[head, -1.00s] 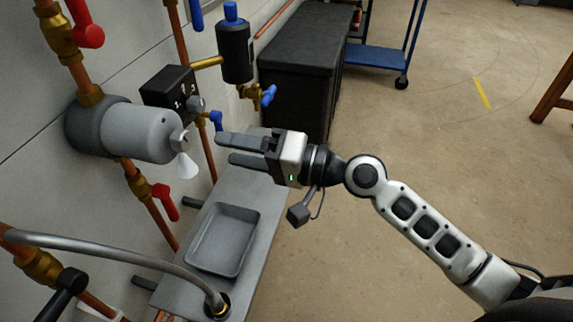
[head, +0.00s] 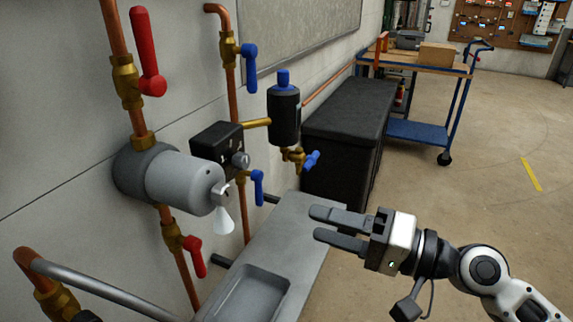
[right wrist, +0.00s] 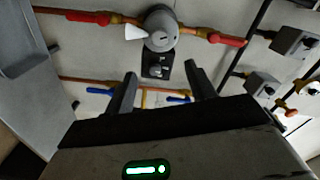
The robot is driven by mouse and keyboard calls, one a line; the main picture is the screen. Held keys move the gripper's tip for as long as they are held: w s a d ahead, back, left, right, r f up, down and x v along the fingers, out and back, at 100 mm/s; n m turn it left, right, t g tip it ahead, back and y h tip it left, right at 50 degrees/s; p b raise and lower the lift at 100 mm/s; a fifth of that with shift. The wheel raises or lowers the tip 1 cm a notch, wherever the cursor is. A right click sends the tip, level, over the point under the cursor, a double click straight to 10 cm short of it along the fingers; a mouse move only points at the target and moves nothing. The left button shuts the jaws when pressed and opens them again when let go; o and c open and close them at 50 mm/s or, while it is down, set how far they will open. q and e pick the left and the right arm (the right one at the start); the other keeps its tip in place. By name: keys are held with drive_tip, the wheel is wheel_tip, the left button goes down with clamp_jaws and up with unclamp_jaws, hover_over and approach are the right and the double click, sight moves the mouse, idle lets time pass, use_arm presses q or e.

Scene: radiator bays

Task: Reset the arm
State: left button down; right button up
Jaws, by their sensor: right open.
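My right gripper (head: 325,229) is open and empty in the head view. It is held out over the grey bench edge, with its fingers pointing left toward the wall pipework. Its two fingers also show apart in the right wrist view (right wrist: 160,92), with nothing between them. The grey pump body (head: 180,182) with a white cone is on the wall pipe, left of the gripper and apart from it. It shows at the top of the right wrist view (right wrist: 160,30). My left gripper is not in view.
A grey bench with a tray (head: 250,296) runs below the pipes. Red-handled valves (head: 148,50) and blue-handled valves (head: 249,54) stick out from the wall. A black cabinet (head: 350,120) and a blue cart (head: 425,130) stand behind. The floor at right is clear.

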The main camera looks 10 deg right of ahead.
drive_tip(key=s+f+n+h, duration=0.1)
drive_tip(key=s+f+h, duration=0.2)
drive_tip(key=f, duration=0.6)
drive_tip(key=s+f+n+h, duration=0.2)
drive_tip(key=s+f+h, duration=0.1)
drive_tip(key=f, duration=0.5)
drive_tip(key=s+f+n+h, duration=0.2)
drive_tip(key=f+h, duration=0.3)
drive_tip(key=f, duration=0.4)
drive_tip(key=shift+s+f, duration=0.3)
drive_tip(key=shift+s, duration=0.35)
drive_tip(key=shift+d, duration=0.1)
